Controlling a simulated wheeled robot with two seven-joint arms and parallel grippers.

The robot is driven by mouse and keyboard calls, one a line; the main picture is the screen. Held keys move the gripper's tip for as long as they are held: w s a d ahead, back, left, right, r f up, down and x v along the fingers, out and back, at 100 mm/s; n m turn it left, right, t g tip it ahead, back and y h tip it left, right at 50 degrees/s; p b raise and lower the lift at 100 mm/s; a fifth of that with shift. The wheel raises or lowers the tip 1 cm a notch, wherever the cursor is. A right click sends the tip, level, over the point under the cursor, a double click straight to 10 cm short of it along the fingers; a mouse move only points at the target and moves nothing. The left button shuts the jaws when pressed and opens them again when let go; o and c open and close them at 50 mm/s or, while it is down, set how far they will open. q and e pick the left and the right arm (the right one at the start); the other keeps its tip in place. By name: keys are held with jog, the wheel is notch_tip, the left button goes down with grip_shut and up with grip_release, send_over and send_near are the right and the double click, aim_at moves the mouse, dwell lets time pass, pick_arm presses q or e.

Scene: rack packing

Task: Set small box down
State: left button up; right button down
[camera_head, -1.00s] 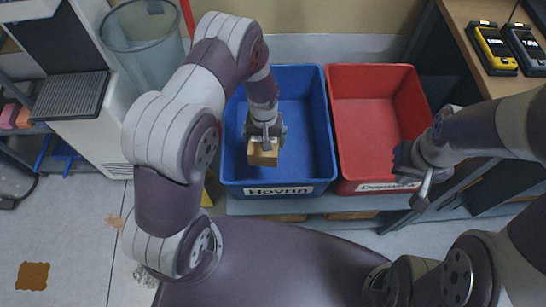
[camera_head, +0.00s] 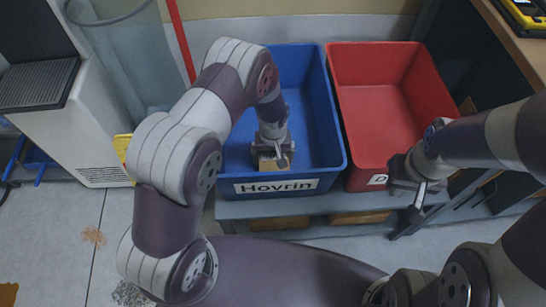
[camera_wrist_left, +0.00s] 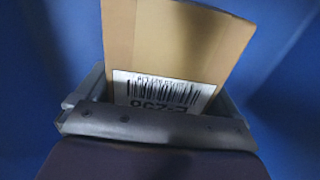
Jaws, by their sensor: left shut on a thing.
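The small cardboard box (camera_head: 270,164) is held by my left gripper (camera_head: 272,155) inside the blue crate (camera_head: 330,165) labelled "Hovrin". In the left wrist view the box (camera_wrist_left: 170,45) stands up between the fingers of the left gripper (camera_wrist_left: 155,120), with a white barcode label facing the camera. Blue fills the space around it. Whether the box touches the crate floor cannot be told. My right gripper (camera_head: 408,178) is over the near right corner of the red crate (camera_head: 375,110); its fingers are too unclear to tell open from shut.
The red crate stands right beside the blue one and looks empty. Both rest on a grey shelf (camera_head: 300,208). A clear bin (camera_head: 135,60) and a red pole (camera_head: 180,35) stand at the left. A wooden table (camera_head: 510,45) with a yellow device (camera_head: 525,12) is at the right.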

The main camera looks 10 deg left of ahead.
pick_arm(q)
jog(key=shift+f, duration=0.15)
jog(key=o, duration=0.8)
jog(key=shift+o, duration=0.2)
notch_tip(320, 180, up, 14)
jog(key=p, duration=0.4)
jog(key=s+a+r+m, duration=0.1)
jog(key=s+a+r, duration=0.2)
jog(key=s+r, duration=0.3)
jog(key=s+a+r+m+t, duration=0.1)
jog(key=s+a+r+m, duration=0.1)
jog(key=s+a+r, duration=0.2)
jog(key=s+r, duration=0.2)
jog(key=s, duration=0.2)
jog(key=shift+s+a+r, duration=0.2)
jog(key=shift+s+a, duration=0.05)
